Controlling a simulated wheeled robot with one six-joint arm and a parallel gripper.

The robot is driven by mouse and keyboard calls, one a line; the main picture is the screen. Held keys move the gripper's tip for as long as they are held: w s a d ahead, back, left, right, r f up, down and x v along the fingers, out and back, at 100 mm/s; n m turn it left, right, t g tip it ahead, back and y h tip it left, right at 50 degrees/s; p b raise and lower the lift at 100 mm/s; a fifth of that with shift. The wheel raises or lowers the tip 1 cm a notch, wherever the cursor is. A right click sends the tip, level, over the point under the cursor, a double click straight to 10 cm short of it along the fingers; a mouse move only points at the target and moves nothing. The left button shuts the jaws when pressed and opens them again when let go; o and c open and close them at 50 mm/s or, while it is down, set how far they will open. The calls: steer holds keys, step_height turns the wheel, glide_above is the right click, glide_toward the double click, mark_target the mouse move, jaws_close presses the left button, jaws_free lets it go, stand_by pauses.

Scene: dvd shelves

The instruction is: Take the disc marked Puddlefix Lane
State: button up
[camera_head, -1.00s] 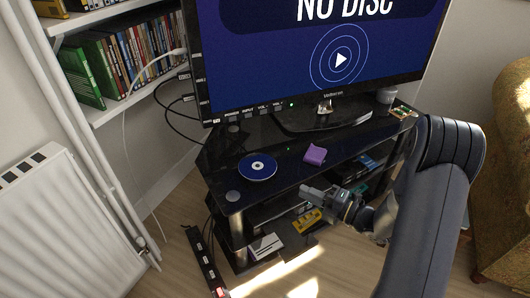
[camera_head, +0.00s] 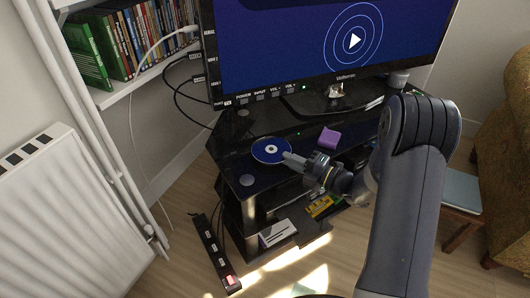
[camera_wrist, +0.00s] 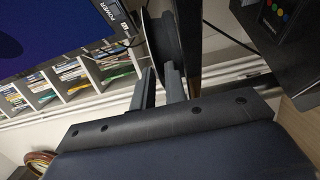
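A blue disc (camera_head: 268,150) with a pale centre lies flat on the black glass top of the TV stand, left of the middle. Its lettering is too small to read. My gripper (camera_head: 288,157) is level with the disc's right edge, its fingertips overlapping that edge in the head view; I cannot tell whether they touch it. In the wrist view the two grey fingers (camera_wrist: 159,78) stand apart with a narrow gap. A dark, rounded, nearly edge-on shape (camera_wrist: 160,35), seemingly the disc, shows just beyond the tips. Nothing is clearly gripped.
The television (camera_head: 335,45) stands behind the disc. A purple object (camera_head: 329,137) lies on the stand to the right. A yellow object (camera_head: 319,206) and a white case (camera_head: 277,232) are low down. A power strip (camera_head: 214,252) lies on the floor. Shelves of cases (camera_head: 135,40) are at left.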

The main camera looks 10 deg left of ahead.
jaws_close()
stand_by(0.3)
